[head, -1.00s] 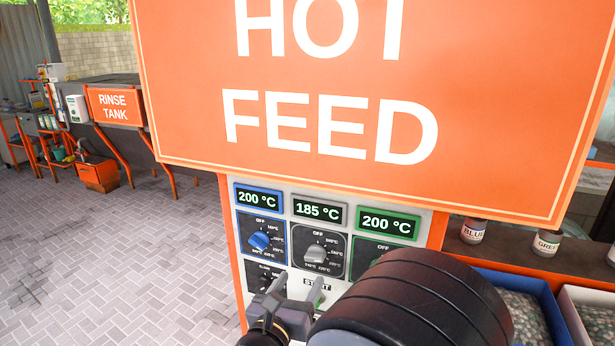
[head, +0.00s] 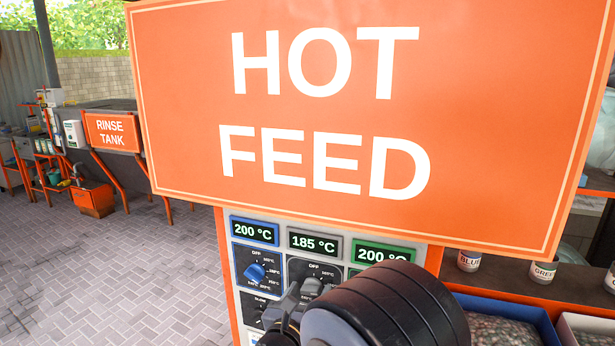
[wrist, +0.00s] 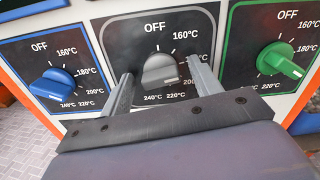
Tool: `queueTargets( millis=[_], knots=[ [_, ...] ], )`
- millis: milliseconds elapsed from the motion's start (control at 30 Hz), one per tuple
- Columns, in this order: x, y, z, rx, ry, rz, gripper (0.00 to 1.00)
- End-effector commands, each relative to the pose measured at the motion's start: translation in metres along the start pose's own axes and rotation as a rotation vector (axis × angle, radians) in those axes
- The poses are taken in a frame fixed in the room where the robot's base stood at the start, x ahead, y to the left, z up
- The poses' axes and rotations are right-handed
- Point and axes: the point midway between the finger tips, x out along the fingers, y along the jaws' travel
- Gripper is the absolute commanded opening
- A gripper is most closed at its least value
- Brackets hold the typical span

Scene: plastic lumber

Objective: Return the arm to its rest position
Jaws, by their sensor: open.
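My gripper (wrist: 160,88) is open in the wrist view, its two metal fingers on either side of the grey middle knob (wrist: 160,70). I cannot tell whether they touch it. In the head view my arm's dark rounded link hides most of the gripper and the lower right of the control panel (head: 232,268). The blue knob (wrist: 58,87) is to the left and the green knob (wrist: 283,60) to the right in the wrist view. The displays read 200 °C over blue (head: 255,232), 185 °C over grey (head: 314,243) and 200 °C over green (head: 383,253).
A large orange HOT FEED sign (head: 350,105) hangs right above the panel, close to my arm. Jars (head: 542,271) and bins (head: 500,318) stand at the right. A rinse tank (head: 112,132) is at the far left. Paved floor (head: 110,265) lies open on the left.

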Motion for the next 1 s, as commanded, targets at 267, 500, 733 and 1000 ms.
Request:
queueTargets(
  millis=[267,500,733,1000],
  knots=[
    [-0.03,0.002,-0.001,-0.003,-0.001,0.005,0.6],
    [-0.072,0.002,-0.001,-0.003,-0.001,0.005,0.6],
    [-0.104,0.001,-0.001,-0.003,-0.001,0.005,0.6],
    [-0.075,-0.001,0.001,-0.005,0.002,-0.005,0.6]
  ],
)
